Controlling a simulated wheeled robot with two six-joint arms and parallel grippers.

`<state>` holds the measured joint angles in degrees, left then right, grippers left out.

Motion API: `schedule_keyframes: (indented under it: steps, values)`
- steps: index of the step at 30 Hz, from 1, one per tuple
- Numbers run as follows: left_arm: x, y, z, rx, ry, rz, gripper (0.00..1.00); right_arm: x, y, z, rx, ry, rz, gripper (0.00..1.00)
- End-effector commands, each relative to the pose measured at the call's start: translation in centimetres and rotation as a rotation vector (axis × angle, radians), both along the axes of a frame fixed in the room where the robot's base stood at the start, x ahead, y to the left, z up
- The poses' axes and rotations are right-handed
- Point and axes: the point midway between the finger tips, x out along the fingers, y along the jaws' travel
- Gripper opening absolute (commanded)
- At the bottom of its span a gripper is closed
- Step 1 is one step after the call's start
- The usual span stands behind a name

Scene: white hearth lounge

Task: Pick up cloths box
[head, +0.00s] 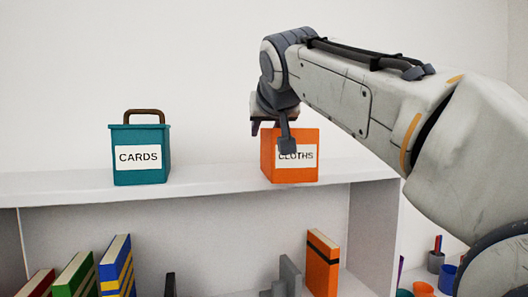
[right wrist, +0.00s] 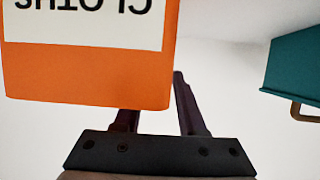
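The orange cloths box (head: 305,170) stands upright on the white shelf top, with a white label on its front. In the right wrist view the cloths box (right wrist: 90,88) shows upside down and close. My right gripper (head: 266,124) is over its upper left part. No handle of this box is visible; contact cannot be told. My left gripper is out of view.
A teal cards box (head: 141,174) with a brown handle stands to the left on the same shelf top (head: 218,178), with clear room between. Books (head: 322,265) and grey bookends stand on the lower shelf. Small cups (head: 436,261) are at the lower right.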

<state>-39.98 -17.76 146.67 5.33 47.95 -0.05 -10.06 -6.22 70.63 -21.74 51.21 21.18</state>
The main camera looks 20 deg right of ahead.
Motion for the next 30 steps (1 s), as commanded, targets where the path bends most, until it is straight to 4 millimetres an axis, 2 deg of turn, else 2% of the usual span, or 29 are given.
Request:
schedule_keyframes:
  steps: [5, 6, 8, 9, 30]
  values:
    - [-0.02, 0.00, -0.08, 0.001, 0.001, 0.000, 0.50, 0.00, 0.01, -0.08, 0.000, 0.000, 0.000, 0.40]
    - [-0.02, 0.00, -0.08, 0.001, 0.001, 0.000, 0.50, 0.00, 0.02, -0.08, 0.000, 0.000, 0.000, 0.25]
    - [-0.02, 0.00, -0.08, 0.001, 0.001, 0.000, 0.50, 0.00, 0.02, -0.06, 0.000, 0.000, 0.001, 0.02]
    - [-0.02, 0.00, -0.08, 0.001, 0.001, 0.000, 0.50, 0.00, 0.02, -0.06, 0.000, 0.000, 0.001, 0.00]
    - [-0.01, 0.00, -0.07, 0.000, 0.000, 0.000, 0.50, -0.02, 0.03, -0.03, 0.000, 0.000, 0.001, 0.00]
